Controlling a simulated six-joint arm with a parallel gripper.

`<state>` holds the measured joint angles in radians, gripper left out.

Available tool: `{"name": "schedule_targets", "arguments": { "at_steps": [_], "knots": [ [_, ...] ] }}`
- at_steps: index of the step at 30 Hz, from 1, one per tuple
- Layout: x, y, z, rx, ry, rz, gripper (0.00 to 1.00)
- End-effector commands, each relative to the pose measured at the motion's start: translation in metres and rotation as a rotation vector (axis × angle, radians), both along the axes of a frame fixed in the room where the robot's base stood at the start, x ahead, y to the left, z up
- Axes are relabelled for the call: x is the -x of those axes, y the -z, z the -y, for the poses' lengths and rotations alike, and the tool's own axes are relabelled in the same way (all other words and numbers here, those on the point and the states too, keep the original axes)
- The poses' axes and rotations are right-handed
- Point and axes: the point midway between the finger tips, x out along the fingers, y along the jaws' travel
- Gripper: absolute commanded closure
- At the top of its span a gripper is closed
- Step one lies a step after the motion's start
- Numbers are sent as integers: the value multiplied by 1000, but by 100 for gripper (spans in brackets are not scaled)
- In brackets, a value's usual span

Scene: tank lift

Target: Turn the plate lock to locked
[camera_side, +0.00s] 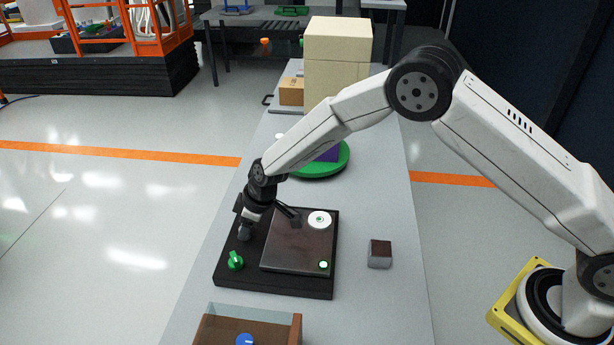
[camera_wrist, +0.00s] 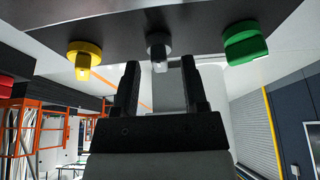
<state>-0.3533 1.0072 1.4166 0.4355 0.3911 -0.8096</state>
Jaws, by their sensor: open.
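A black base (camera_side: 222,274) carries a dark raised plate (camera_side: 292,250) with a white disc (camera_side: 319,219) and a lit green light (camera_side: 323,264). Beside the plate are a green knob (camera_side: 235,261) and a grey knob (camera_side: 244,233). The wrist view shows a yellow knob (camera_wrist: 84,58), the grey knob (camera_wrist: 158,50) and the green knob (camera_wrist: 245,44) in a row. No label shows which one is the plate lock. My gripper (camera_wrist: 160,70) is open and empty, with its fingers to either side of the grey knob's line. I cannot tell whether they touch it.
A small brown-topped block (camera_side: 380,253) lies right of the base. An open box with a blue knob (camera_side: 245,340) is at the front. A green round stand (camera_side: 325,165), a cardboard box (camera_side: 291,92) and a tall beige box (camera_side: 338,55) stand behind. The bench is clear around the block.

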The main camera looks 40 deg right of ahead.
Motion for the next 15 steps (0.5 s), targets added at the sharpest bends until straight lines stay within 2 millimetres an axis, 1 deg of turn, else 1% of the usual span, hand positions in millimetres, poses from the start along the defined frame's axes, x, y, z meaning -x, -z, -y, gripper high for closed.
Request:
{"name": "schedule_targets", "arguments": {
  "at_steps": [4, 12, 14, 15],
  "knots": [
    [-1, 4, -1, 0, 0, 0, 44],
    [-1, 4, -1, 0, 0, 0, 44],
    [-1, 4, -1, 0, 0, 0, 63],
    [-1, 4, -1, 0, 0, 0, 76]
  ]
}}
